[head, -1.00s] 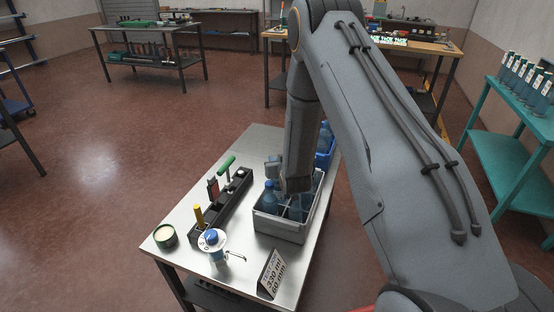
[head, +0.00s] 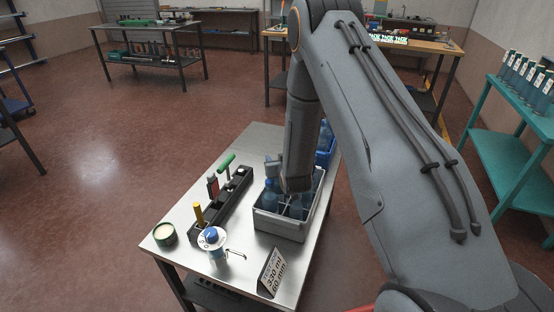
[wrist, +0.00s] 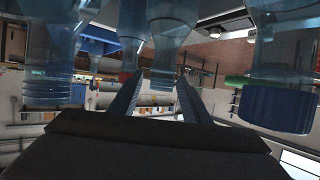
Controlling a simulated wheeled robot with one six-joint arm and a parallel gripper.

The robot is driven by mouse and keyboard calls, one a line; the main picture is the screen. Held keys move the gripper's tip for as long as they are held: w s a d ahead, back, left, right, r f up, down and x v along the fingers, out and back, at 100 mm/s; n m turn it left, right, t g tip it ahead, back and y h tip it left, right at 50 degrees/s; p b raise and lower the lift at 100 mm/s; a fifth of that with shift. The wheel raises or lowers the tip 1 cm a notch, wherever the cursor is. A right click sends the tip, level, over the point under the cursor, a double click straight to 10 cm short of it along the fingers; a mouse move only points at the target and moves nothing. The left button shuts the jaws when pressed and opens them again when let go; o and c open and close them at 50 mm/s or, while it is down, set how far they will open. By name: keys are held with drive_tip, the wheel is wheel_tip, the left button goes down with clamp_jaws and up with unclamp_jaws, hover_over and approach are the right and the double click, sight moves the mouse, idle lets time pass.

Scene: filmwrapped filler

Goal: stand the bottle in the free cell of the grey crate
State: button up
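The grey crate (head: 283,230) stands on the metal table. Clear blue bottles stand upright in some of its cells; one bottle (head: 271,197) shows at its left side. My gripper is low over the crate, mostly hidden behind my arm in the head view. In the wrist view, which looks upside down, the two fingers of my gripper (wrist: 161,80) are apart. A bottle (wrist: 172,30) has its neck in line with the gap between them; I cannot tell whether they touch it. Another bottle (wrist: 48,70) is at left, and a blue-capped one (wrist: 278,105) is close at right.
A black tool rack (head: 225,205) stands left of the crate. A blue-capped container (head: 211,237), a round tin (head: 164,234) and a sign (head: 271,273) are near the front. A blue crate (head: 325,157) is behind. Free tabletop lies at the left edge.

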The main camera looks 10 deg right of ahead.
drive_tip(key=shift+s+f, duration=0.2)
drive_tip(key=shift+f, duration=0.2)
drive_tip(key=shift+r+p, duration=0.4)
drive_tip(key=shift+r, duration=0.05)
drive_tip(key=shift+s+r, duration=0.25)
drive_tip(key=shift+r, duration=0.05)
drive_tip(key=s+r+g, duration=0.4)
drive_tip(key=s, duration=0.8)
drive_tip(key=s+r+g+b, duration=0.1)
drive_tip(key=s+r+g, duration=0.3)
drive_tip(key=s, duration=0.8)
drive_tip(key=s+r+g+b, duration=0.1)
drive_tip(key=s+r+g, duration=0.3)
drive_tip(key=s, duration=0.8)
drive_tip(key=shift+s+r, duration=0.4)
drive_tip(key=shift+r, duration=0.5)
